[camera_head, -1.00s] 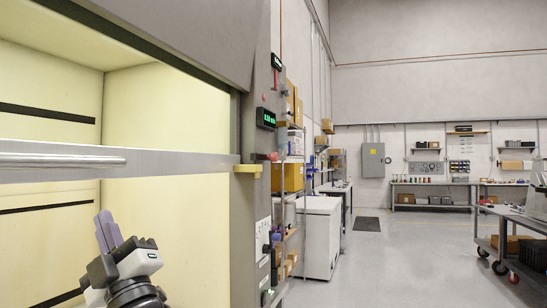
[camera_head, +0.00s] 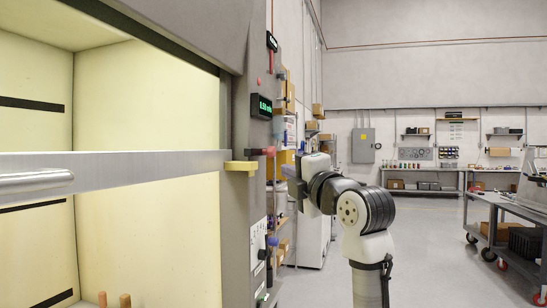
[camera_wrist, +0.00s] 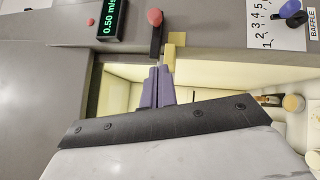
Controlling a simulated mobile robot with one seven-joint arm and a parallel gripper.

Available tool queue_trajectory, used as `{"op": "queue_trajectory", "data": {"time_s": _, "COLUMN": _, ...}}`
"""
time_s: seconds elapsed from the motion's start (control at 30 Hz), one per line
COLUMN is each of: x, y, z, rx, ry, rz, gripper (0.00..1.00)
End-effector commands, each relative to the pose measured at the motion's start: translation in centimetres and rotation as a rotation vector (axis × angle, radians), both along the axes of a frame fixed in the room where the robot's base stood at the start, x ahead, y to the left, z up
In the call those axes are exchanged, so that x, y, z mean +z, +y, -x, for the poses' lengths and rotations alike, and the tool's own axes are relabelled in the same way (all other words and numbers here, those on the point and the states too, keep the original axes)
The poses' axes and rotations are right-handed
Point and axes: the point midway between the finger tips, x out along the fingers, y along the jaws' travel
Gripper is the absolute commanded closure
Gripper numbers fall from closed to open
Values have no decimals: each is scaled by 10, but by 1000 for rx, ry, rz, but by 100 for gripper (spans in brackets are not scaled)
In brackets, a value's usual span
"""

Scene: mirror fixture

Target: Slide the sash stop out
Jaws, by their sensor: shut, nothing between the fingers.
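The sash stop looks like a black bar with a red knob (camera_head: 268,152) on the hood's right post, just above a yellow block (camera_head: 240,166) at the sash's right end. In the wrist view, the red knob (camera_wrist: 155,17) tops the black bar, with the yellow block (camera_wrist: 171,54) beside it. My gripper (camera_wrist: 160,68) has purple fingers closed together, empty. Their tips point at the lower end of the bar and the yellow block; I cannot tell whether they touch. In the head view, my gripper (camera_head: 291,171) is right of the post, partly hidden behind my wrist.
The grey sash bar (camera_head: 130,164) with its handle crosses the hood opening. A green display (camera_head: 262,107) sits above the stop, and a blue knob (camera_head: 272,241) below. Bottle tops (camera_head: 125,300) show inside the hood.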

Motion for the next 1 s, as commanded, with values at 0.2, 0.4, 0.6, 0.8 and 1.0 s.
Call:
{"op": "queue_trajectory", "data": {"time_s": 0.2, "x": 4, "y": 6, "z": -8, "rx": 3, "ry": 2, "rz": -2, "gripper": 100}}
{"op": "queue_trajectory", "data": {"time_s": 0.4, "x": 13, "y": 23, "z": -39, "rx": 5, "ry": 4, "rz": -3, "gripper": 100}}
{"op": "queue_trajectory", "data": {"time_s": 0.6, "x": 22, "y": 43, "z": -77, "rx": 5, "ry": 4, "rz": -3, "gripper": 100}}
{"op": "queue_trajectory", "data": {"time_s": 0.8, "x": 28, "y": 41, "z": -108, "rx": 1, "ry": 4, "rz": -5, "gripper": 100}}
{"op": "queue_trajectory", "data": {"time_s": 1.0, "x": 29, "y": 36, "z": -122, "rx": 1, "ry": 1, "rz": -3, "gripper": 100}}
